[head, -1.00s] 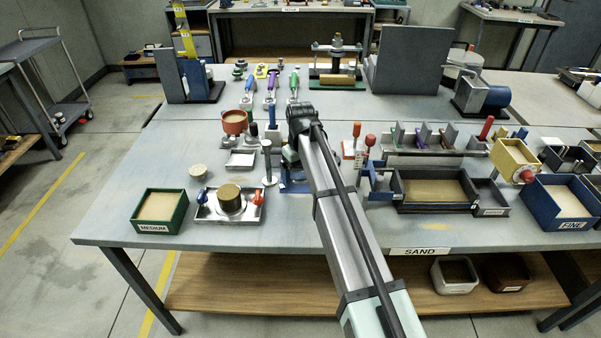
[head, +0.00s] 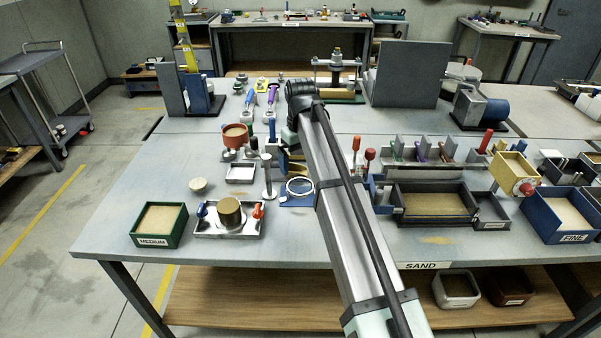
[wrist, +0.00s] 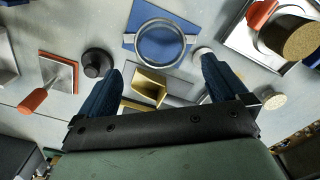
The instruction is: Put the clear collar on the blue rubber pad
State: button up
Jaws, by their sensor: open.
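The clear collar (head: 299,186) is a see-through ring with a bright rim. It appears to lie flat on the blue rubber pad (head: 298,202), towards one edge. In the wrist view, blue shows through the collar (wrist: 160,67) and the pad (wrist: 130,39) extends beyond it. My gripper (wrist: 162,66) is open, with its two dark blue fingers apart and nothing held. The collar appears just beyond the fingertips, apart from them. In the head view, my arm hides most of the gripper.
A dark round knob (wrist: 97,62) stands to the left. A sand tray (head: 435,205) lies right of my arm.

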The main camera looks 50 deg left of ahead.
jog(key=shift+r, duration=1.05)
